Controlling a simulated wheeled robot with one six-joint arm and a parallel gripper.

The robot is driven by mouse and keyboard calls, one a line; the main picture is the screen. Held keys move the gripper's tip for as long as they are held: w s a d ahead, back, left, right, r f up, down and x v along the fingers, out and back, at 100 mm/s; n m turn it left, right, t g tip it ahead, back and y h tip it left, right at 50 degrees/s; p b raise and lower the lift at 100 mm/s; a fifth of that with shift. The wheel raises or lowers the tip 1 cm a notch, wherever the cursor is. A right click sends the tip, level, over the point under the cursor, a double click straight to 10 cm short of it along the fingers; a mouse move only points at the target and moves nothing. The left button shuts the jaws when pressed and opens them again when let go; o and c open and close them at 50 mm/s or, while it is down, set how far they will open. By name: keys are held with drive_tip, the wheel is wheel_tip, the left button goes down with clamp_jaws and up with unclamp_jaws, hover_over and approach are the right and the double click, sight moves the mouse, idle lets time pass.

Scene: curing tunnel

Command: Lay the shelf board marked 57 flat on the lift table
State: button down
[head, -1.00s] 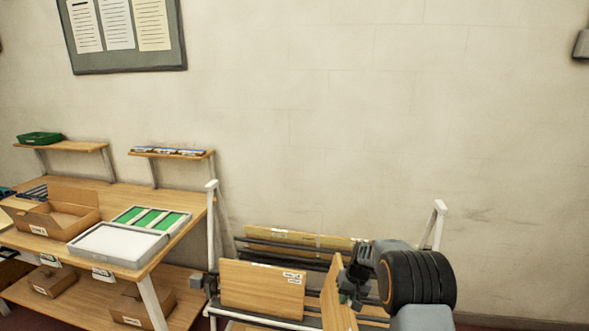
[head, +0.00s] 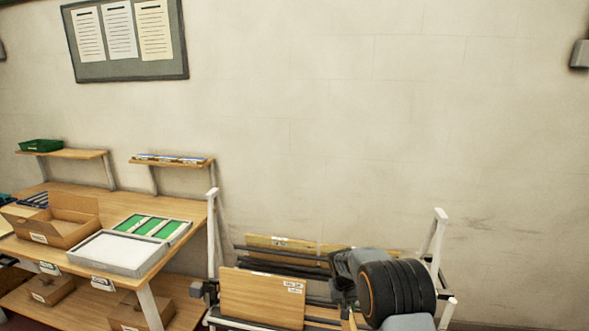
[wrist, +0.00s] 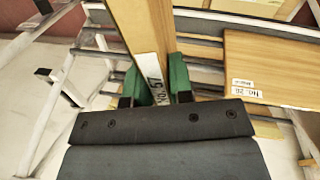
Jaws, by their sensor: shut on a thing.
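The shelf board marked 57 (wrist: 138,32) is a light wood board seen edge-on in the wrist view, with a white "57" label near the jaws. My gripper (wrist: 154,88) has its green fingers on both sides of the board and is shut on it. In the head view my arm covers the jaws and most of this board; only a thin strip of wood (head: 351,320) shows below. The board stands on edge, not flat, among the bars of a rack. I cannot pick out the lift table in either view.
The rack (head: 437,240) has white posts and dark bars. Another board (head: 262,297) with a white label stands at its front left; it also shows in the wrist view (wrist: 270,65). A further board (head: 285,243) is behind. A workbench (head: 190,207) with boxes stands left.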

drive_tip(key=h+b, duration=0.4)
drive_tip(key=shift+w+f, duration=0.1)
drive_tip(key=shift+w, duration=0.1)
drive_tip(key=shift+d+r+h+b, duration=0.2)
drive_tip(key=shift+h+b, duration=0.35)
drive_tip(key=shift+h, duration=0.35)
drive_tip(key=shift+a+f, duration=0.1)
drive_tip(key=shift+a, duration=0.05)
drive_tip(key=shift+s+f+h+b, duration=0.1)
drive_tip(key=shift+f+h+b, duration=0.15)
drive_tip(key=shift+h+b, duration=0.4)
drive_tip(key=shift+n+h+b, duration=0.3)
drive_tip(key=shift+h+b, duration=0.55)
drive_tip(key=shift+h, duration=0.1)
drive_tip(key=n+h+b, duration=0.1)
drive_tip(key=h+b, duration=0.2)
drive_tip(key=h, duration=0.2)
drive_tip(key=shift+t+b, duration=0.4)
drive_tip(key=shift+r+n+h+b, duration=0.25)
drive_tip(key=shift+n+h+b, duration=0.1)
drive_tip(key=shift+h, duration=0.55)
